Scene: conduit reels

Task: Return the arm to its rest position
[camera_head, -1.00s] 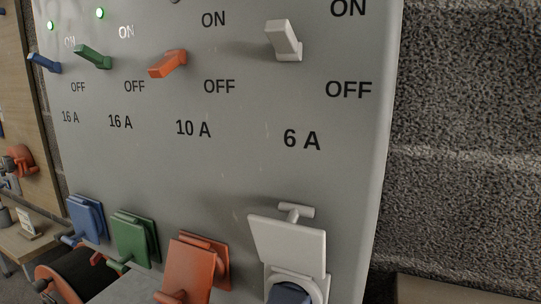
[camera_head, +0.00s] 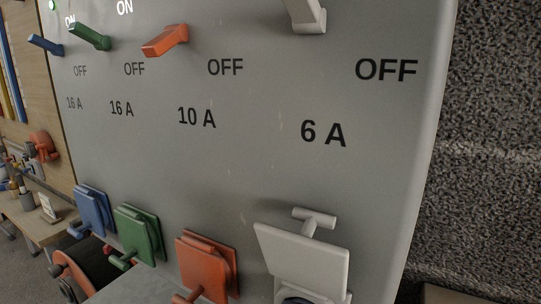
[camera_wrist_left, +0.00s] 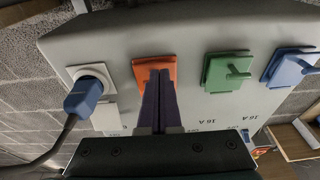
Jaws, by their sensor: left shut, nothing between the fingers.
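My left gripper (camera_wrist_left: 158,78) shows in the left wrist view, shut and empty. Its fingertips overlap the lower part of the orange socket cover (camera_wrist_left: 168,64) in the picture; I cannot tell whether they touch. It does not show in the head view, and my right gripper shows in neither. In the left wrist view a blue plug (camera_wrist_left: 84,97) with a dark cable sits in the white 6 A socket (camera_wrist_left: 98,74). The white cover (camera_head: 305,258) of that socket is raised in the head view.
The grey panel (camera_head: 240,165) fills most of the head view. Blue (camera_head: 93,208), green (camera_head: 137,232) and orange (camera_head: 203,268) covers line its lower part. Above are blue, green, orange and white levers (camera_head: 307,14). A wooden bench (camera_head: 38,228) stands at the left.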

